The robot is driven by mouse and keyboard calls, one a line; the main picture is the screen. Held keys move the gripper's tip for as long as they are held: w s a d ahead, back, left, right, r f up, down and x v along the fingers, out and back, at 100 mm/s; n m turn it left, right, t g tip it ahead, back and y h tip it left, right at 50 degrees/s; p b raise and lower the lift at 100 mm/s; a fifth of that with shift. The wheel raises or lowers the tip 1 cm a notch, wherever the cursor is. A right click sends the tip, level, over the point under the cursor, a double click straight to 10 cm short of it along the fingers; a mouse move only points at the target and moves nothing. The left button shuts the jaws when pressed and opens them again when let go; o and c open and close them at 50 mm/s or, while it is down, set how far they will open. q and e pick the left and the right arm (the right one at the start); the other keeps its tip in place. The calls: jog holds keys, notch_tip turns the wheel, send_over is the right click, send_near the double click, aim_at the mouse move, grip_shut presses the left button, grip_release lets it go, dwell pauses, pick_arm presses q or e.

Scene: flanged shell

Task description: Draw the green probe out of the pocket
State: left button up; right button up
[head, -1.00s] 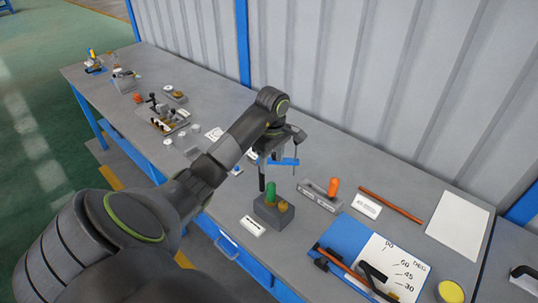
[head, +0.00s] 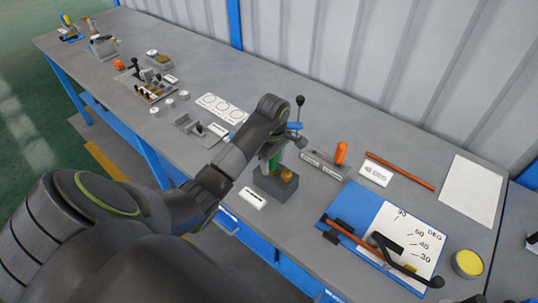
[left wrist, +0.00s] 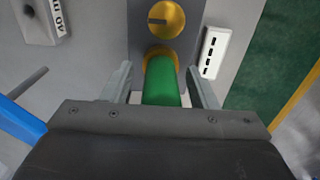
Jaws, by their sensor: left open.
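The green probe (head: 274,163) stands upright in a dark grey block (head: 272,187). A brass knob (head: 287,176) is beside it on the block. In the left wrist view the green probe (left wrist: 162,82) rises from a brass-ringed pocket (left wrist: 160,52), with the slotted brass knob (left wrist: 165,18) beyond. My left gripper (left wrist: 160,75) is open, with one finger on each side of the probe and visible gaps between. In the head view my left wrist is above the block and partly hides the probe's top. My right gripper is not in view.
A grey holder with an orange-handled piece (head: 341,153) stands right of the block. A white label (head: 252,198) lies at its left. A blue angle board (head: 350,210) with a black lever lies in front right. Several small fixtures stand farther left along the bench.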

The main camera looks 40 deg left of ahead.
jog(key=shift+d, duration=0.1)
